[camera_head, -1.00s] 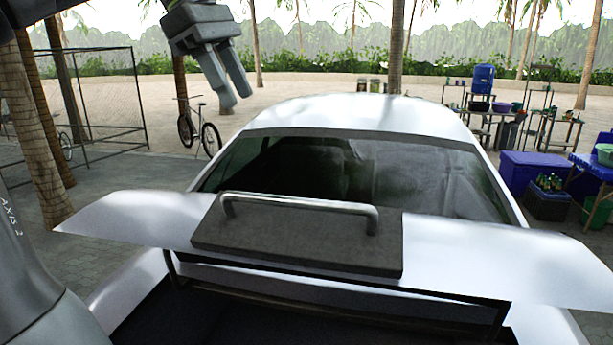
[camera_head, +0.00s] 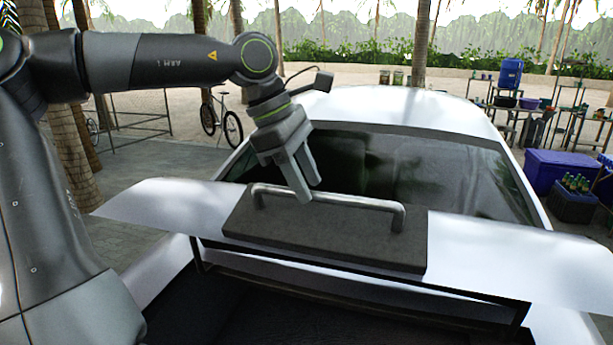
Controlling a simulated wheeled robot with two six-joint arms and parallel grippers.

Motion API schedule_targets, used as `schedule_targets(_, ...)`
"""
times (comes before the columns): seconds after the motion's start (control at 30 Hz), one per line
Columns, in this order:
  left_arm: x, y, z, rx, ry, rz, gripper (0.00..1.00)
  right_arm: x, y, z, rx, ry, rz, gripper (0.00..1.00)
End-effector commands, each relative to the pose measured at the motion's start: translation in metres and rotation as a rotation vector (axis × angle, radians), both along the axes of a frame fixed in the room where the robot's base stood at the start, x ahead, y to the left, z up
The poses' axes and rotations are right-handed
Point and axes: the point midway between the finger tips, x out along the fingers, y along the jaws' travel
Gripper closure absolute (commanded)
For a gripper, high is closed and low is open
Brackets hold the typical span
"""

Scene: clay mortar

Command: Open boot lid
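The white car's boot lid (camera_head: 490,250) is the raised panel across the middle, with the dark boot opening beneath it. A dark grey block (camera_head: 325,237) with a metal bar handle (camera_head: 355,202) sits on the lid. My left gripper (camera_head: 309,193) comes in from the left and points down at the left half of the bar. Its two fingers are apart. The nearer fingertip overlaps the front of the bar, and the farther one ends just above or behind it. I cannot tell whether either touches. My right gripper is not in view.
The car's rear window and roof (camera_head: 400,105) lie beyond the lid. A bicycle (camera_head: 221,121) and palm trunks stand at the left. A blue cooler (camera_head: 560,168), a crate of bottles (camera_head: 575,200) and tables stand at the right. Paving left of the car is clear.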

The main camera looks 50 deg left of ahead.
Motion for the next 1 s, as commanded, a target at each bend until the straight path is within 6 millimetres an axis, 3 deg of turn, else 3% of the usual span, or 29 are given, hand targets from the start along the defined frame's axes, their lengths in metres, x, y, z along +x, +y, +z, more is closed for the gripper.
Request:
schedule_targets(0.13,0.0016,-0.0022,-0.0070,0.000,0.001,0.000,0.62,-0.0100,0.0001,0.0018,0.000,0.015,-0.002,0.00)
schedule_targets(0.4,0.0021,-0.0025,-0.0082,-0.001,-0.001,-0.001,0.62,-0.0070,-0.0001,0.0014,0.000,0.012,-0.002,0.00)
schedule_targets(0.7,0.0021,-0.0025,-0.0079,-0.001,-0.001,-0.001,1.00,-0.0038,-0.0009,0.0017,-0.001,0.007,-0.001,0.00)
schedule_targets(1.0,0.0011,-0.0033,-0.0097,0.000,-0.003,-0.002,1.00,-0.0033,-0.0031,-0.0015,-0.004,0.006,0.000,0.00)
